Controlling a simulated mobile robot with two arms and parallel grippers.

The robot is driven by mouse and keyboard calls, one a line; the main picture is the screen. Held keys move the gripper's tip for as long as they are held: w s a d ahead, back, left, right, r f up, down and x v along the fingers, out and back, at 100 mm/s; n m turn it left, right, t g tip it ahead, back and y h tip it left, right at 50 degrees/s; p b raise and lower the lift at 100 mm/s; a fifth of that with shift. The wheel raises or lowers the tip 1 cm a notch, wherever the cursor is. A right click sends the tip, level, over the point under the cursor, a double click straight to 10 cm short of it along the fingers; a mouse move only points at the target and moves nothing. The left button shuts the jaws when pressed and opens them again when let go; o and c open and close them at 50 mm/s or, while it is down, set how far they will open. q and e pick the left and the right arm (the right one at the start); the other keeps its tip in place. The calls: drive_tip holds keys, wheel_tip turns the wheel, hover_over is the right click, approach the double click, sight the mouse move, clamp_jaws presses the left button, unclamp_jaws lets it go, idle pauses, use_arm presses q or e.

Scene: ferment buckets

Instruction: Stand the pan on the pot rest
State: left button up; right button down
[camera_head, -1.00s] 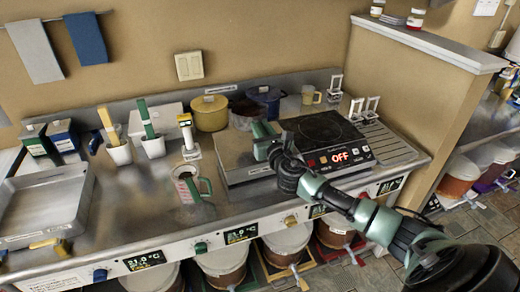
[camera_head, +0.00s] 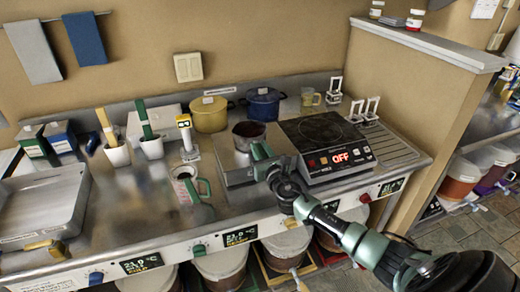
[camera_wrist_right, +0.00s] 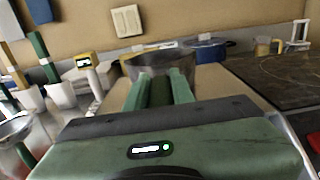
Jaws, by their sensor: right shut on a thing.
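The pan (camera_head: 248,135) is small and dark with a reddish-brown inside. It is upright, over the back part of a flat grey steel plate that looks like the pot rest (camera_head: 232,176), left of the hob. I cannot tell whether its base touches the plate. My right gripper (camera_head: 262,153) is shut on the pan's handle, on the near side of the pan. In the right wrist view the pan (camera_wrist_right: 158,66) shows beyond the green fingers (camera_wrist_right: 160,88), which hide the handle. My left gripper is not in view.
The black hob (camera_head: 322,132), reading OFF, is right of the plate. A yellow pot (camera_head: 210,115) and a blue pot (camera_head: 263,104) stand behind. The counter's front left is partly clear.

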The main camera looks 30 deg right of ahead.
drive_tip(key=c, duration=1.2)
unclamp_jaws()
drive_tip(key=shift+f, duration=0.1)
drive_tip(key=v, duration=1.2)
drive_tip(key=shift+b, duration=0.45)
